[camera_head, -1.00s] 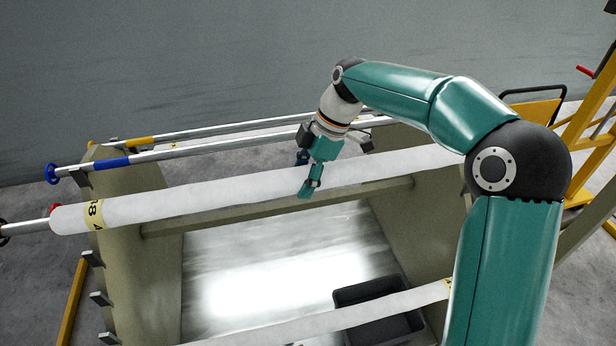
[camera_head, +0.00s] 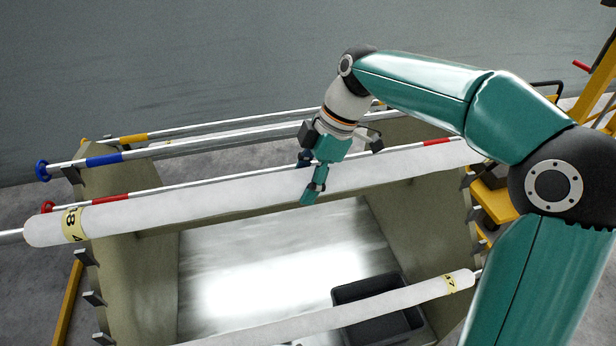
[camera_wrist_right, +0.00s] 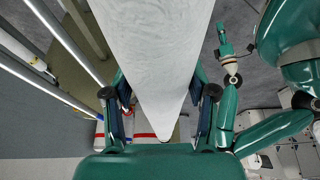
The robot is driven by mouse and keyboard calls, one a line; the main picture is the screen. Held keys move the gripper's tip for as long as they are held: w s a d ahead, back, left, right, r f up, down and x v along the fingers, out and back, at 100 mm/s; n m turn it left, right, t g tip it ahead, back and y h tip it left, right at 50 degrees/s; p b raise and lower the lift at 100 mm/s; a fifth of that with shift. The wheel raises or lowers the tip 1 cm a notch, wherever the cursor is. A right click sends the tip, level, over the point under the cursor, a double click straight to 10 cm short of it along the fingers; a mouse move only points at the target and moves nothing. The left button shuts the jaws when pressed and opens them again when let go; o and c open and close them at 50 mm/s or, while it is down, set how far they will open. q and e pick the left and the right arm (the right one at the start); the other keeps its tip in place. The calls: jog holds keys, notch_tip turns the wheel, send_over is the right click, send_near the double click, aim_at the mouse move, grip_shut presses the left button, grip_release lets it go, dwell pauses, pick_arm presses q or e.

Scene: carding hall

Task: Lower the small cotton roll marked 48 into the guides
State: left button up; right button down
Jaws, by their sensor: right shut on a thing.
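The small cotton roll marked 48 (camera_head: 240,199) is a long white cylinder with a yellow label (camera_head: 74,224) near its left end. It lies across above the beige frame (camera_head: 135,275), tilted in the picture with its right end higher. My right gripper (camera_head: 311,192) is shut around its middle; the wrist view shows the roll (camera_wrist_right: 155,60) between both fingers (camera_wrist_right: 160,115). Grey brackets (camera_head: 90,258) sit along the frame's left side wall. Whether the roll touches any guide I cannot tell. My left gripper shows small in the wrist view (camera_wrist_right: 222,38); its jaws are unclear.
Metal rods with yellow, blue (camera_head: 104,160) and red bands (camera_head: 110,199) lie behind the roll. A thinner white roll marked 47 (camera_head: 400,298) crosses in front, above a dark bin (camera_head: 375,290). A yellow stand (camera_head: 590,100) is at the right.

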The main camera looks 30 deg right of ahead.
jog(key=shift+s+a+r+b, duration=0.2)
jog(key=shift+s+r, duration=0.2)
jog(key=shift+s, duration=0.45)
jog(key=shift+s+a+r+b, duration=0.15)
jog(key=shift+s+a+r, duration=0.15)
jog(key=shift+s, duration=0.55)
jog(key=shift+s+a+r+b, duration=0.15)
jog(key=shift+s+r, duration=0.3)
jog(key=shift+s, duration=0.4)
